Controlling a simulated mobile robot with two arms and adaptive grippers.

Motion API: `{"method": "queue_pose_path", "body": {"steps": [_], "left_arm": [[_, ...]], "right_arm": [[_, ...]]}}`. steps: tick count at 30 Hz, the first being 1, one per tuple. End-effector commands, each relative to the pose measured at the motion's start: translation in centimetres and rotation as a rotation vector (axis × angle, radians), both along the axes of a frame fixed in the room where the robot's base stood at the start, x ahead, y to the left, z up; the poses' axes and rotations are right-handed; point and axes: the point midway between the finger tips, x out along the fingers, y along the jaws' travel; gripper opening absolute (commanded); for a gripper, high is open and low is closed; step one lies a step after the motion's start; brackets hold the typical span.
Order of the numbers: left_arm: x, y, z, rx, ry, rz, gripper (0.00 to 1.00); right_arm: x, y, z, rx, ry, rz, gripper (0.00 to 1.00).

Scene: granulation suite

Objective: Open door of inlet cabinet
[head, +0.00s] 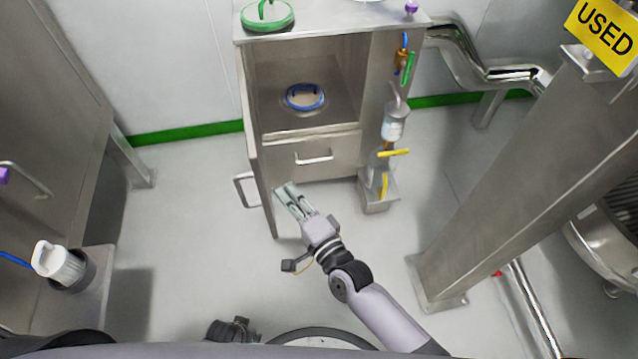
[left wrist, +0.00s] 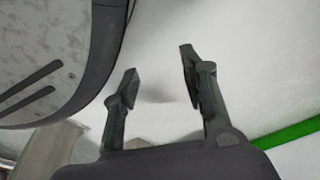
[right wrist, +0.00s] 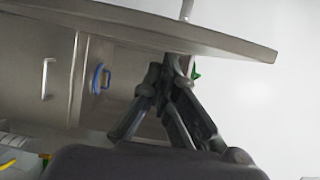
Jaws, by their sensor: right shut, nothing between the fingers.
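The inlet cabinet (head: 310,143) stands in the middle of the head view. Its door (head: 262,180) is swung open towards me and shows nearly edge-on at the cabinet's left side. The door handle (head: 243,190) sticks out to the left from the outer face. My right gripper (head: 286,192) is shut and empty, close to the door's inner side; I cannot tell whether it touches. In the right wrist view, the shut fingers (right wrist: 170,72) are beside the door panel (right wrist: 215,38). My left gripper (left wrist: 159,60) is open and empty in its wrist view, over pale floor.
Inside the cabinet lies a blue-ringed lid (head: 304,97), above a drawer with a handle (head: 314,159). A bottle assembly (head: 393,125) hangs at the right. A steel column (head: 530,160) stands right, and another cabinet (head: 60,110) left. Floor left of the door is clear.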

Motion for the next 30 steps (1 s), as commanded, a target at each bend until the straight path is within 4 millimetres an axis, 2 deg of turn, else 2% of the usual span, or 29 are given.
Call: {"method": "queue_pose_path", "body": {"steps": [6,21,26,30], "left_arm": [[-0.7,0.1,-0.6,0.000,0.005,-0.001,0.40],[-0.8,0.1,-0.7,0.000,0.005,-0.001,0.40],[-0.8,0.1,-0.7,0.000,0.006,-0.001,0.40],[-0.8,0.1,-0.7,0.000,0.006,-0.001,0.40]], "right_arm": [[-0.7,1.6,0.0,-0.001,0.001,0.000,0.00],[-0.8,1.7,-0.1,-0.001,0.000,-0.001,0.00],[-1.8,1.0,-0.2,-0.003,0.002,-0.001,0.00],[-3.9,-0.6,-0.3,-0.004,0.003,0.000,0.00]]}}
